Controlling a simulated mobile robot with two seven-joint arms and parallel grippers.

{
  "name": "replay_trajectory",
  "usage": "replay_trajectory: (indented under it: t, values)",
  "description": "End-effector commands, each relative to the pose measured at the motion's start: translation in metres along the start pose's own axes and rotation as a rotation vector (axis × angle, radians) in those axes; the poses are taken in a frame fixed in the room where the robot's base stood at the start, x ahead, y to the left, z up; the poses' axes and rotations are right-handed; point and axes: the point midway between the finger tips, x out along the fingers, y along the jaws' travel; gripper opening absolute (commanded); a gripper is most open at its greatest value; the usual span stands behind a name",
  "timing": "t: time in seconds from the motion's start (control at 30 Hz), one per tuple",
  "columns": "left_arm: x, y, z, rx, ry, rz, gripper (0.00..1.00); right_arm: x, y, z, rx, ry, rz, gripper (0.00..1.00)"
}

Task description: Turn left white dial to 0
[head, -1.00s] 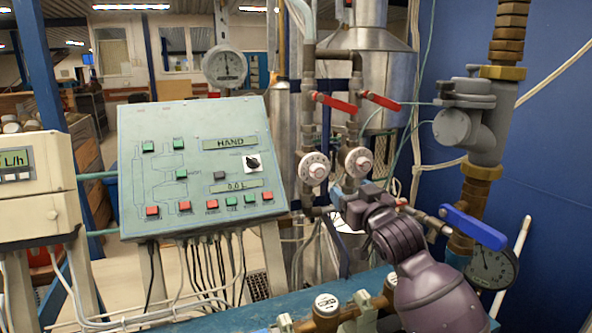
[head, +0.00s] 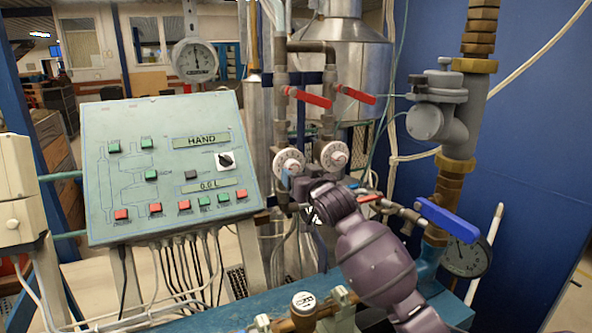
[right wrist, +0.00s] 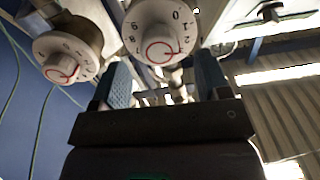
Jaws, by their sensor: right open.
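The left white dial (head: 289,163) is a round numbered knob on the left vertical pipe. The right white dial (head: 334,155) is a similar knob beside it. In the right wrist view the left dial (right wrist: 157,30) shows digits including 0, 1 and 2 around a red ring, and the right dial (right wrist: 66,52) is to its left. I cannot tell the left dial's set value. My right gripper (head: 298,192) is just below the left dial. In the wrist view its blue fingers (right wrist: 164,80) are open, with no dial clearly between them. My left gripper is not in view.
Red lever handles (head: 308,97) stick out above the dials. The green control panel (head: 170,165) stands left, with cables below. Brass fittings (head: 303,308) are on the blue bench in front.

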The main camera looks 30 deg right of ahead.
Motion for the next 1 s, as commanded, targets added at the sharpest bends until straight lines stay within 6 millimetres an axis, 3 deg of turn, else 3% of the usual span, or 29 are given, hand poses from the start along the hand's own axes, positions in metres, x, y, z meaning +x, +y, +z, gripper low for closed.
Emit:
replay_trajectory:
  t: [0.23,0.63,0.93,1.0]
  values:
    - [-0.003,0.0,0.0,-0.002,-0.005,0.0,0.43,0.023,0.0,-0.001,0.0,0.0,0.0,0.69]
    - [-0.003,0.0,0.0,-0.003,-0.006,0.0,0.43,0.027,0.0,0.0,-0.001,0.0,0.001,0.68]
    - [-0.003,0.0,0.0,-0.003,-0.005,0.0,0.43,0.027,0.0,0.0,-0.001,0.0,0.001,0.22]
    - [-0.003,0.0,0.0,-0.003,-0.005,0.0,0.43,0.027,0.0,0.0,-0.001,0.0,0.001,0.2]
